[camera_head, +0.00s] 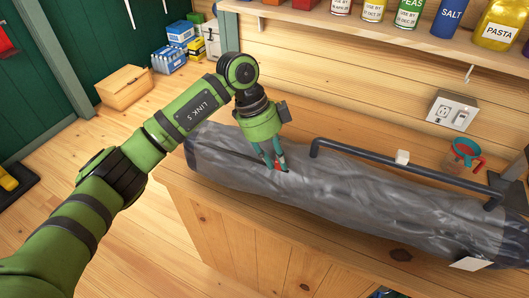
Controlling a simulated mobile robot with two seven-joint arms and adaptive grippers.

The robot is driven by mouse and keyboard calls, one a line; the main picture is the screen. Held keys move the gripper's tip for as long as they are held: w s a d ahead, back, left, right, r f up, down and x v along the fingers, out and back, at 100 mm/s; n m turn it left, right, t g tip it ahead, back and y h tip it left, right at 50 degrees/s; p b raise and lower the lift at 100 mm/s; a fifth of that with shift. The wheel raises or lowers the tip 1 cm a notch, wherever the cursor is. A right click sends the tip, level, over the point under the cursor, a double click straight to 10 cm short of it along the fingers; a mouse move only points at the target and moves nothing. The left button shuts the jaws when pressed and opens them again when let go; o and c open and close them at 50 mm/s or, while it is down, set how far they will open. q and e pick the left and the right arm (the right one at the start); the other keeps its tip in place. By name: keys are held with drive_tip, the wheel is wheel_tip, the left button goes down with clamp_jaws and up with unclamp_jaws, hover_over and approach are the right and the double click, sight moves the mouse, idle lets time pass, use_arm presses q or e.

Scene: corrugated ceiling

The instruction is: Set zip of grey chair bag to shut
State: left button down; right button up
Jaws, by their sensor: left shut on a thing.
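The grey chair bag (350,203) lies lengthwise on a wooden counter. A dark slit, its zip opening (228,153), runs along the top at its left end, up to a small red zip pull (281,168). My left gripper (275,167) reaches down from above and is shut on the zip pull, with its fingertips at the bag's upper surface. The fingers hide part of the pull. My right gripper is not in view.
A dark bar (400,170) with a white block on it runs just behind the bag. A shelf (400,32) with labelled jars hangs above. The wooden counter (250,238) is bare in front at left.

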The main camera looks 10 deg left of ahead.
use_arm(q)
drive_tip(key=c, duration=1.2)
unclamp_jaws()
drive_tip(key=shift+d+r, duration=0.1)
drive_tip(key=shift+d, duration=0.1)
drive_tip(key=shift+o, duration=0.2)
drive_tip(key=shift+d, duration=0.1)
drive_tip(key=shift+w+a+r, duration=0.1)
drive_tip(key=shift+a+r, duration=0.1)
drive_tip(key=shift+a, duration=0.05)
drive_tip(key=v, duration=1.1)
drive_tip(key=shift+r, duration=0.2)
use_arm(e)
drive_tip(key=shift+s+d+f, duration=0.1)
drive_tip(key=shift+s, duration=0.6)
use_arm(q)
drive_tip(key=shift+a, duration=0.1)
